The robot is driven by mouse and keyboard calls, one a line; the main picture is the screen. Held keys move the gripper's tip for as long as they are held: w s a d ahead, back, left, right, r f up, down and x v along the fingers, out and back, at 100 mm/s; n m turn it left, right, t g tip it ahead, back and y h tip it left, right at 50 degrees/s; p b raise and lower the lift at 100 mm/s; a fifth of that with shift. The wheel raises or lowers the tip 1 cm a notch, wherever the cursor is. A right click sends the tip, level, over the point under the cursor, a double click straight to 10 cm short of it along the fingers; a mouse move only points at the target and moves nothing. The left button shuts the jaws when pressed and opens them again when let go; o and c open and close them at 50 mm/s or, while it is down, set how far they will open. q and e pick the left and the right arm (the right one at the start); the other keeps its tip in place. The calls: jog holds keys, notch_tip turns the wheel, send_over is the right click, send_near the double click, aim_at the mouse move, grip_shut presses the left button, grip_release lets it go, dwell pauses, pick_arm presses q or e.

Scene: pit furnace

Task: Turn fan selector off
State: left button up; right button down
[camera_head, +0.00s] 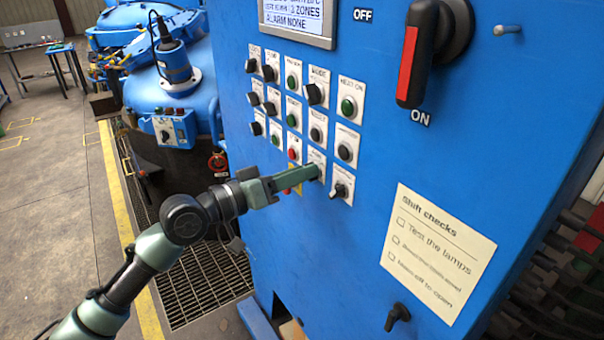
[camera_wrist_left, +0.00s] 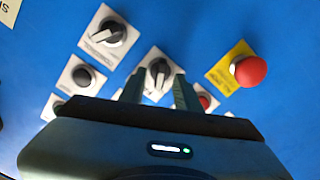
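A blue control panel (camera_head: 410,150) carries rows of switches and buttons on white plates. In the left wrist view, a black selector knob (camera_wrist_left: 158,75) with a pale pointer line sits on a white plate between my fingertips. Its label is not readable, so I cannot confirm that it is the fan selector. My left gripper (camera_head: 312,172) reaches the bottom row and hides this knob in the head view. In the left wrist view, the left gripper (camera_wrist_left: 160,90) has its two fingers apart, one on each side of the knob, with small gaps visible. My right gripper is not in view.
Another selector (camera_head: 340,190) sits just right of the fingertips. A red mushroom button (camera_wrist_left: 249,70) on a yellow plate is close by. A large red-and-black handle (camera_head: 411,65) sticks out upper right. A paper checklist (camera_head: 440,250) is lower right. Floor grating lies below my arm.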

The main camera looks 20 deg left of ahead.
pick_arm(q)
jog(key=b+v, duration=0.3)
jog(key=v, duration=0.4)
jog(key=shift+a+f, duration=0.1)
